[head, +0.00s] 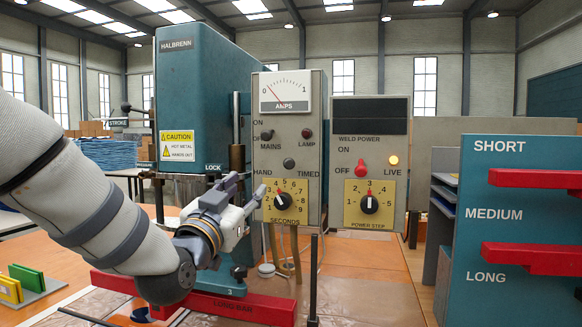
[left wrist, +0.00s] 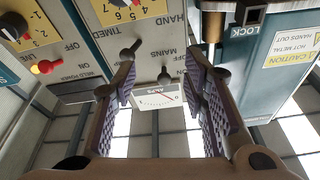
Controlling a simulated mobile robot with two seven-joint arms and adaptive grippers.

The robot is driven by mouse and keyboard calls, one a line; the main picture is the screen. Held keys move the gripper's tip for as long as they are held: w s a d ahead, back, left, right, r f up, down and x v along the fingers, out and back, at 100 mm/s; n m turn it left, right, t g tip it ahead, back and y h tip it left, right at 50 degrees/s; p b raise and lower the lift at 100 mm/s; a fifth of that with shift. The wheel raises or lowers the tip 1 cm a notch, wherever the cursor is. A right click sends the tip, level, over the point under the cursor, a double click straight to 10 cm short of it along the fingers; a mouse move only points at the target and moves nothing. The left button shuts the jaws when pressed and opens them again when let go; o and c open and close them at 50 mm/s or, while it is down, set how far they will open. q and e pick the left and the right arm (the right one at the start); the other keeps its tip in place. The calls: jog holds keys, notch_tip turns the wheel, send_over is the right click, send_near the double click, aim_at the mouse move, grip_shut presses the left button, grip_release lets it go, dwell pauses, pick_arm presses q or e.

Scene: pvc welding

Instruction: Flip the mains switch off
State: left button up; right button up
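The mains switch (head: 267,135) is a small dark toggle on the grey panel below the amps meter, with ON and OFF marks at its left. It also shows in the upside-down left wrist view (left wrist: 164,77), between the fingers in the picture, its knob on the meter side. My left gripper (head: 244,190) is in front of and below the switch in the head view, apart from it. In the left wrist view its two purple-padded fingers (left wrist: 160,70) are spread with nothing between them. My right gripper is not in view.
The amps meter (head: 285,92), dark lamp (head: 307,134), hand/timed toggle (head: 289,162) and seconds dial (head: 284,202) are close by. The weld power panel has a red switch (head: 361,168) and a lit amber lamp (head: 393,160). A blue machine housing (head: 205,90) stands left.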

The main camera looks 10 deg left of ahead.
pick_arm(q)
jog(key=t, duration=0.1)
send_near(265, 138)
jog(key=shift+h, duration=0.3)
jog(key=b+x, duration=0.1)
jog(key=x, duration=0.9)
jog(key=shift+w+a+b, duration=0.1)
jog(key=shift+w+b, duration=0.25)
jog(key=shift+w+r, duration=0.1)
jog(key=shift+r, duration=0.1)
grip_shut()
jog(key=shift+w+f+t+b, duration=0.35)
jog(key=shift+f+t+b, duration=0.25)
jog(key=shift+f+t, duration=0.4)
jog(key=shift+r+m+t, duration=0.15)
jog(key=shift+m+t, duration=0.15)
jog(key=shift+t, duration=0.1)
jog(key=shift+s+r, duration=0.15)
jog(key=shift+r, duration=0.15)
grip_release()
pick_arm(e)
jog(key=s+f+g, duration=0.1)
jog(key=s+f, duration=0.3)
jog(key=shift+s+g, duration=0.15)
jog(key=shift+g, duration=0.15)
